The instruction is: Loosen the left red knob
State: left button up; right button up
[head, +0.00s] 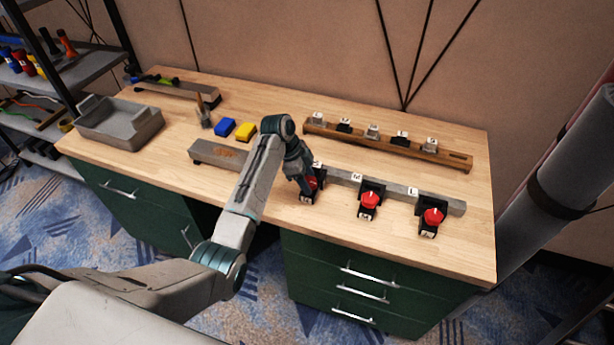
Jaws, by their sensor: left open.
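Three red knobs sit on black mounts along a grey bar on the wooden desk. The left red knob (312,184) is partly hidden behind my left gripper. The middle red knob (369,202) and the right red knob (433,217) are in plain view. My left gripper (305,187) points down at the left knob and is open, with its fingertips at or right beside the knob; I cannot tell whether they touch it. My right gripper is not in view.
A wooden rail (390,147) with several small labelled blocks lies behind the knobs. A grey tray (122,128), a blue block (225,127) and a yellow block (245,132) are on the left. A shelf (75,75) stands far left. The desk's right end is clear.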

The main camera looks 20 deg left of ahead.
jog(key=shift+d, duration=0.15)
pick_arm(q)
jog(key=c, duration=0.7)
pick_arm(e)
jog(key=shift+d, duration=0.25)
pick_arm(q)
jog(key=shift+o, duration=0.2)
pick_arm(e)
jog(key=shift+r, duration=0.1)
